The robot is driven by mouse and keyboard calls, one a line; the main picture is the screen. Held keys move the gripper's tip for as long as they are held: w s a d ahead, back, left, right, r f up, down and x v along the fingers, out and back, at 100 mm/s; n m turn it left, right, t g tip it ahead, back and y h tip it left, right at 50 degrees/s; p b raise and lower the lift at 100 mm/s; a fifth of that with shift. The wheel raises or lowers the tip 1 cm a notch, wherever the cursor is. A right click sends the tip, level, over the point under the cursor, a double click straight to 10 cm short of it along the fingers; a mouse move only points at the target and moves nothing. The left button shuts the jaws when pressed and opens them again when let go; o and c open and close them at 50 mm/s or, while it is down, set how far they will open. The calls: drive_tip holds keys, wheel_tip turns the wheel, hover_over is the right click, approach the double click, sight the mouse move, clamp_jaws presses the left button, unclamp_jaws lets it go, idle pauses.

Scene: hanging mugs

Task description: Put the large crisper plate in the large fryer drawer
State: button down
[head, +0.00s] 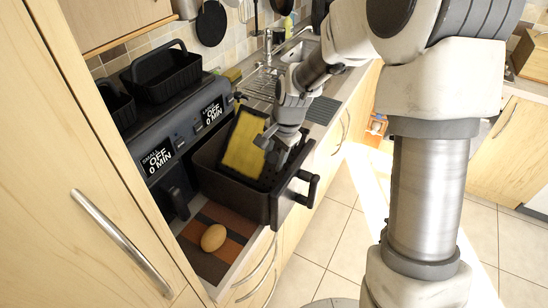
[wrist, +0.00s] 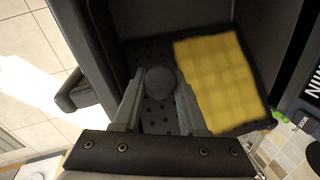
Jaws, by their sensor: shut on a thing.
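The large crisper plate is a dark perforated plate with a round knob; its holes show in the wrist view (wrist: 155,112). My gripper (wrist: 160,88) is shut on the knob, which sits between its fingers. A yellow waffle-like piece (head: 243,145) lies against the plate and also shows in the wrist view (wrist: 220,80). In the head view the plate looks tilted, its upper edge over the back of the pulled-out black fryer drawer (head: 232,192) and its lower part inside the walls. My gripper (head: 277,152) hides part of it. I cannot tell whether it touches the drawer floor.
The black fryer (head: 175,125) has two displays reading OFF. A black basket (head: 160,78) stands on top of it. The drawer's handle (head: 300,190) juts out past the counter edge. A sink (head: 298,52) lies behind.

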drive_tip(key=shift+s+d+f, duration=0.2)
drive_tip(key=shift+f, duration=0.35)
drive_tip(key=c, duration=0.8)
unclamp_jaws()
drive_tip(key=shift+c, duration=0.2)
drive_tip(key=o, duration=0.5)
drive_tip(key=shift+w, duration=0.15)
drive_tip(key=shift+c, duration=0.2)
drive_tip(key=shift+a, duration=0.1)
drive_tip(key=shift+r, duration=0.1)
drive_tip(key=v, duration=1.7)
drive_tip(key=shift+r+b, duration=0.2)
drive_tip(key=shift+b, duration=0.1)
drive_tip(key=s+d+r+n+t+h, duration=0.1)
drive_tip(key=s+n, duration=0.4)
drive_tip(key=s, duration=0.5)
drive_tip(key=s+d+r+n+t, duration=0.1)
drive_tip(key=s+d+n, duration=0.3)
drive_tip(key=s, duration=0.6)
drive_tip(key=shift+s+d+n+t+h, duration=0.4)
drive_tip(key=shift+d+t, duration=0.5)
drive_tip(key=shift+d, duration=0.1)
